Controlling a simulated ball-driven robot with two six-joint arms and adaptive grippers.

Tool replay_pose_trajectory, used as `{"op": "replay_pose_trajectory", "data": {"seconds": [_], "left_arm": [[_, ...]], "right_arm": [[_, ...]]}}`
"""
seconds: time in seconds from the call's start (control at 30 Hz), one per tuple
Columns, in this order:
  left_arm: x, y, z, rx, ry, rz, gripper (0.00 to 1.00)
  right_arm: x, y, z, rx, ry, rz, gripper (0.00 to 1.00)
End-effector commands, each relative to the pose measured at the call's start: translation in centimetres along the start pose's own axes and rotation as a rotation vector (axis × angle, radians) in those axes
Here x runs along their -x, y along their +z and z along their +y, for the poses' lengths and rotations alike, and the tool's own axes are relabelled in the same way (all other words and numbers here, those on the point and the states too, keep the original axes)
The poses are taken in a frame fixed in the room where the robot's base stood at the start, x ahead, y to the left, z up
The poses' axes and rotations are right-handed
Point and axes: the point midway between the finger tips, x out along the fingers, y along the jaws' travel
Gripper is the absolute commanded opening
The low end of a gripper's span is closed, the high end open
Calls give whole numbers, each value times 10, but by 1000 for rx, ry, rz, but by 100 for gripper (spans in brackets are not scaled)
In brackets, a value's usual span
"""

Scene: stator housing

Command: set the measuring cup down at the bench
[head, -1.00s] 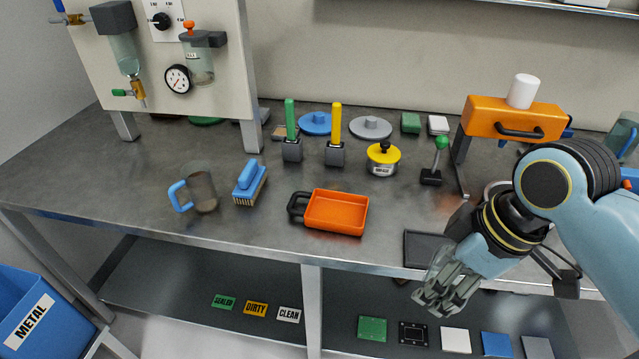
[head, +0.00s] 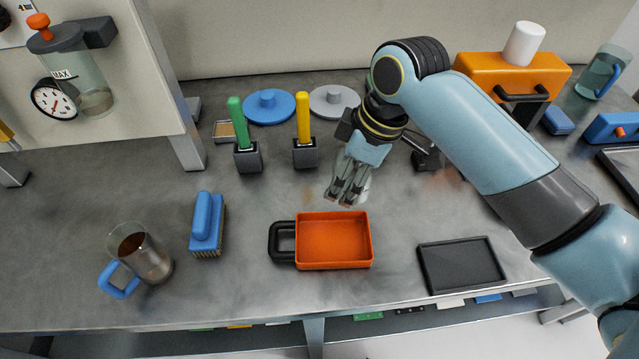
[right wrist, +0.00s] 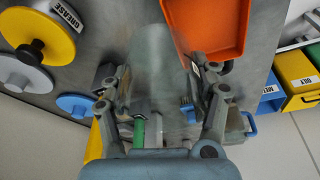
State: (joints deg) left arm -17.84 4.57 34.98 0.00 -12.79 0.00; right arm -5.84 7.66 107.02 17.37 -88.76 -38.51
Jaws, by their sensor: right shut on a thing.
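My right gripper (head: 346,196) is over the grey bench (head: 240,295), pointing down behind the orange tray. It is shut on a clear, see-through vessel (head: 364,186), apparently the measuring cup. In the right wrist view, the clear vessel (right wrist: 152,75) shows faintly between the fingers (right wrist: 160,100). Its outline is hard to make out, and I cannot tell whether it touches the bench. A glass jug (head: 140,253) with a blue handle and dark contents stands at the bench's left front. My left gripper is out of view.
The orange tray (head: 334,241) with a black handle lies just in front of the gripper. A blue brush (head: 207,222), green-handled tool (head: 240,125) and yellow-handled tool (head: 304,118) stand to the left. A dark flat tray (head: 461,265) lies at right front. Bare bench lies between brush and orange tray.

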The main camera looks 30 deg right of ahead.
Motion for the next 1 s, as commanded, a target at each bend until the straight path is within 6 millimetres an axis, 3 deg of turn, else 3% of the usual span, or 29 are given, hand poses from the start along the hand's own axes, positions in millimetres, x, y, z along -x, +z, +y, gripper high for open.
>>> {"op": "replay_pose_trajectory", "data": {"seconds": [0.2,0.33,0.63,1.0], "left_arm": [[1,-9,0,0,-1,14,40],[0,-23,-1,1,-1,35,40],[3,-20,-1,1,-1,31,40],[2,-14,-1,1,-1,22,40]], "right_arm": [[-36,-28,29,-1,0,0,29],[-46,-35,36,1,0,0,29],[-82,-26,36,0,-2,-2,29],[-88,-24,37,0,1,-1,29]]}}
